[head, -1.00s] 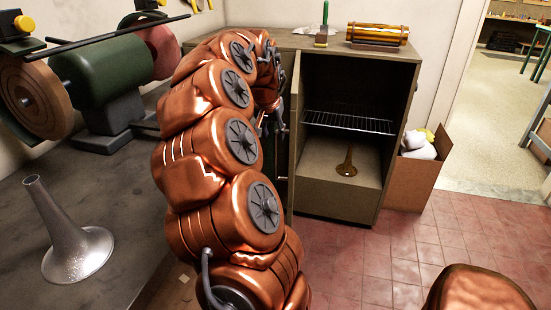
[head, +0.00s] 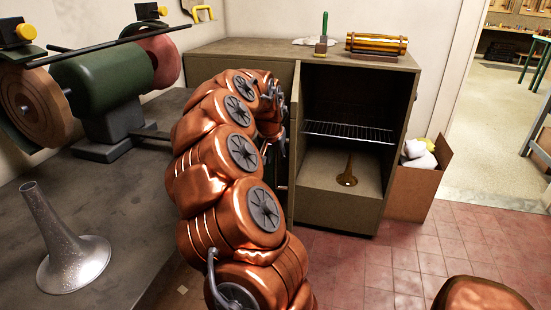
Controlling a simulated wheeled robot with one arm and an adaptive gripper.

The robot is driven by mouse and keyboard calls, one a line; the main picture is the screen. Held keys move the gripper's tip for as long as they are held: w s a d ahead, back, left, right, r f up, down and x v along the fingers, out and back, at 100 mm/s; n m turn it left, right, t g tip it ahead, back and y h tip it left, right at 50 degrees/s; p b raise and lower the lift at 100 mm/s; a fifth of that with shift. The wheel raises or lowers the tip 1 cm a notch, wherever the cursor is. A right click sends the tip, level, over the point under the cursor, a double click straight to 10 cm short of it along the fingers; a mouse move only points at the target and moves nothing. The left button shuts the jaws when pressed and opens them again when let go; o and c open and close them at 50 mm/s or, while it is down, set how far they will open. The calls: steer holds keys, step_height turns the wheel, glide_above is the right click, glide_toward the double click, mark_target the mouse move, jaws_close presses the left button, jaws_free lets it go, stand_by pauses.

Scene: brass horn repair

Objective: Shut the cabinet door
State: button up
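The olive-brown cabinet (head: 340,209) stands against the back wall with its right compartment open. Its door (head: 293,150) stands swung out at the left side of the opening, seen nearly edge-on. My copper-coloured arm reaches up and forward to the left of the door. My gripper (head: 281,100) is at the arm's far end, close to the door's left face. It is mostly hidden by the arm, so its fingers and any contact with the door are unclear.
A workbench (head: 135,215) on the left holds a green grinding machine (head: 105,75) and a grey metal bell (head: 72,260). A cardboard box (head: 413,190) with white contents stands right of the cabinet. A brass roller piece (head: 377,43) and a brush (head: 322,40) are on top. Tiled floor in front is clear.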

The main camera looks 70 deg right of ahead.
steer(key=shift+c, duration=0.2)
jaws_close()
steer(key=shift+s, duration=0.1)
stand_by(0.4)
